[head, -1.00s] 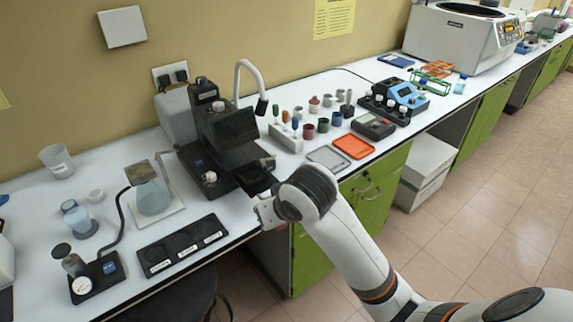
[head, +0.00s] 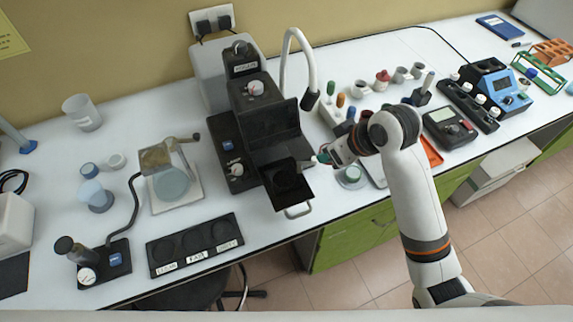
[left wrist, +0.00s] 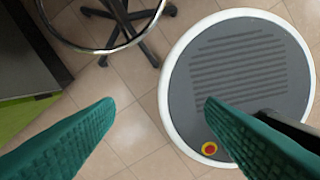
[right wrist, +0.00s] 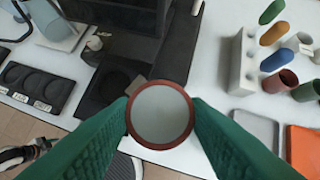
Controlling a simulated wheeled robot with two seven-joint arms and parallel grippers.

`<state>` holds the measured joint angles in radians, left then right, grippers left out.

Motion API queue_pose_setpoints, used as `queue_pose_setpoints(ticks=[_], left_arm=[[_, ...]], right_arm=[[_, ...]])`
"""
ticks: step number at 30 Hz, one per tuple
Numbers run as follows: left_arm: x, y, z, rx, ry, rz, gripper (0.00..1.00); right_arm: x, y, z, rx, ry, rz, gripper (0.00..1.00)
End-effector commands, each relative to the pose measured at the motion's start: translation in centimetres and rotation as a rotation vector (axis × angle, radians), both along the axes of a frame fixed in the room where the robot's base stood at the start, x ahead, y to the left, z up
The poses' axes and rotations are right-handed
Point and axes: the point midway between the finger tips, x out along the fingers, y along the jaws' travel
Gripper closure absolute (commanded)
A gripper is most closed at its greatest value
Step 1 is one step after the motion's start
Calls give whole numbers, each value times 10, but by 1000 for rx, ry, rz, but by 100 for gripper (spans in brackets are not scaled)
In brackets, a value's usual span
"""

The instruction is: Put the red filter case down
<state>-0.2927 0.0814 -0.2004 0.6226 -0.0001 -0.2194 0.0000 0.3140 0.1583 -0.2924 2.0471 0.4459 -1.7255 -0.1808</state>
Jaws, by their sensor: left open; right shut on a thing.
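The red filter case (right wrist: 160,113) is a round red ring with a pale disc inside, seen face-on in the right wrist view. My right gripper (head: 322,158) is shut on it, with a green finger on each side. In the head view the gripper is just right of the black instrument's pulled-out tray (head: 283,190), and the case is hard to make out there. The tray, with a round recess, also shows beyond the case in the right wrist view (right wrist: 88,100). My left gripper (left wrist: 157,102) is open and empty over the floor, outside the head view.
A black plate with three round recesses and labels (head: 194,245) lies at the bench's front. A black instrument (head: 256,120) stands behind the tray. A white peg block (right wrist: 238,72), small cups and an orange tray (right wrist: 303,148) lie to the right.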

Motion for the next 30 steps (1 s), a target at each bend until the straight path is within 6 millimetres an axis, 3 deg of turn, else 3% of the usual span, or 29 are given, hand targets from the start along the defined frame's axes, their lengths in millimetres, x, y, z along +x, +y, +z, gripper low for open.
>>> queue_pose_setpoints(ticks=[1,3,9,12,17,24,30], left_arm=[[0,1,17,1,1,1,36],[0,1,27,1,0,1,36],[-10,1,48,2,14,2,36],[-17,1,53,2,25,2,36],[-19,2,59,3,28,1,36],[-2,0,72,1,5,1,36],[-1,-1,77,-1,2,1,36]], right_arm=[[4,15,9,5,4,94,80],[6,34,10,6,4,232,80],[10,80,13,7,1,546,80],[10,93,12,5,-1,636,80],[8,101,1,6,3,690,80],[7,101,-42,3,2,691,80],[7,101,-62,4,2,690,80]])
